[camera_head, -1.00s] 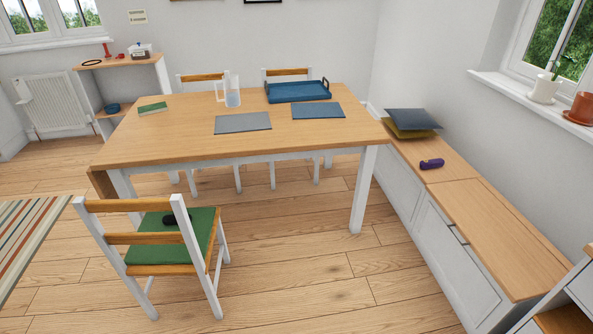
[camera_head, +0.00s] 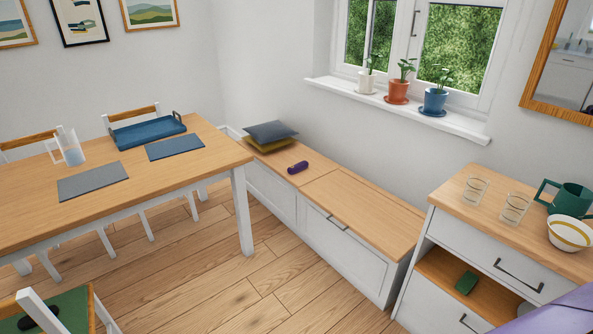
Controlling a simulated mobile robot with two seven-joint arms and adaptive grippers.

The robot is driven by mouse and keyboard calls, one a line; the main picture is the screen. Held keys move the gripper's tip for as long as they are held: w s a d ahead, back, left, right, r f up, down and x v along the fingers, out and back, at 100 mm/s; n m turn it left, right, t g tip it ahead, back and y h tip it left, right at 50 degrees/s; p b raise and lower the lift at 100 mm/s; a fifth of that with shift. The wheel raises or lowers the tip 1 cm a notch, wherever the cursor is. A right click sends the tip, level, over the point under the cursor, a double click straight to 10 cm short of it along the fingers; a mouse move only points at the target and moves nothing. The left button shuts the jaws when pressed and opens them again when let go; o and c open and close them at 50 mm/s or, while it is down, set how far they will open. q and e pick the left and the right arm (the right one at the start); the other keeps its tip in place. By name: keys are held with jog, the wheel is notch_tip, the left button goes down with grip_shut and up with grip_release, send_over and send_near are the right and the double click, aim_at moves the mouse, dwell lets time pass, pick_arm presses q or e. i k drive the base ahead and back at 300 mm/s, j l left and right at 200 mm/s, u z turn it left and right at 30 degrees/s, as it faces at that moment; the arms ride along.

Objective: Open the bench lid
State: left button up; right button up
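The bench (camera_head: 345,249) runs along the wall below the window, with a wooden top and white front panels. Its near section is a wooden lid (camera_head: 364,213), which lies flat and closed. A dark handle (camera_head: 337,222) sits on the front panel below the lid's edge. A purple object (camera_head: 298,167) lies on the bench top by the seam of the lid. Two cushions, one grey (camera_head: 270,131) above one mustard (camera_head: 264,144), are stacked at the bench's far end. Neither of my grippers shows in the view.
A wooden table (camera_head: 110,185) with a blue tray stands left of the bench. A chair (camera_head: 62,310) is at the lower left. A drawer cabinet (camera_head: 475,238) with glasses, a bowl and a green pot stands at the right. Open floor (camera_head: 225,290) lies before the bench.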

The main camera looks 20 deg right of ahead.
aim_at(394, 231)
jog(key=i+l+z, duration=0.1)
jog(key=z, duration=0.25)
jog(key=i+z, duration=0.15)
jog(key=z, duration=0.25)
jog(key=i+z, duration=0.25)
jog(key=i, duration=0.5)
jog(key=i+j+z, duration=0.15)
jog(key=i+z, duration=0.15)
jog(key=i, duration=0.45)
jog(key=i+j, duration=0.1)
jog(key=i, duration=0.25)
jog(key=i+j, duration=0.1)
jog(key=i, duration=0.25)
